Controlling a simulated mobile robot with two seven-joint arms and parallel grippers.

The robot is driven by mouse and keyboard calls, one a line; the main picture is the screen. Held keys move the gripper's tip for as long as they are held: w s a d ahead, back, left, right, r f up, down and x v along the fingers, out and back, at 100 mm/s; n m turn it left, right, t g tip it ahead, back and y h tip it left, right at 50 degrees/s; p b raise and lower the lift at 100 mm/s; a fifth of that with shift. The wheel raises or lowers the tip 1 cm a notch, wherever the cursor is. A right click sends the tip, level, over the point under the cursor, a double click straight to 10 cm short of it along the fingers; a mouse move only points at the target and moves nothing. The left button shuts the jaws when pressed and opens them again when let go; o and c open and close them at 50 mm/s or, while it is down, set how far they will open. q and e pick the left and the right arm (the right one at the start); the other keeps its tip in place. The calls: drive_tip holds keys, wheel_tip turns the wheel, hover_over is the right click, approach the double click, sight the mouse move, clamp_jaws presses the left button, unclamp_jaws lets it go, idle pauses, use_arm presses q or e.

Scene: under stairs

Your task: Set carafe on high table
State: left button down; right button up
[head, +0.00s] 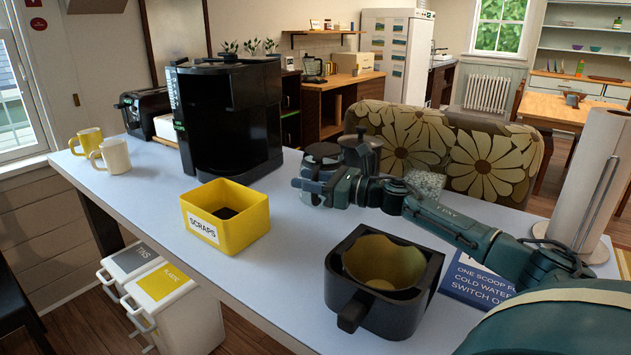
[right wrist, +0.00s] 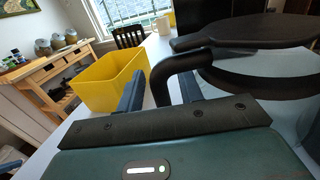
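The carafe (head: 322,153) has a dark round lid and a clear body. It is over the middle of the long pale blue-grey table (head: 285,290), partly hidden by my right gripper (head: 322,187). In the right wrist view its lid (right wrist: 260,30) and black handle (right wrist: 186,66) fill the upper right. The right fingers (right wrist: 162,90) stand on either side of the handle, with gaps visible, so the gripper looks open around it. Whether the carafe touches the tabletop is hard to tell. My left gripper is not in view.
A yellow SCRAPS box (head: 228,212) stands left of my right gripper. A black filter holder (head: 345,290) with a yellow filter is nearer. Behind are a black coffee maker (head: 225,115) and two mugs (head: 112,155). A paper-towel roll (head: 590,170) and blue sign (head: 478,285) are right.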

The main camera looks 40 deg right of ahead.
drive_tip(key=shift+s+d+f, duration=0.1)
drive_tip(key=shift+s+d, duration=0.2)
drive_tip(key=shift+s, duration=0.15)
drive_tip(key=b+v, duration=0.1)
drive_tip(key=v, duration=0.5)
drive_tip(key=shift+s+d+b, duration=0.2)
drive_tip(key=shift+s+b, duration=0.1)
drive_tip(key=shift+b, duration=0.1)
drive_tip(key=shift+p+v, duration=0.3)
drive_tip(key=shift+v, duration=1.8)
drive_tip(key=shift+r, duration=0.2)
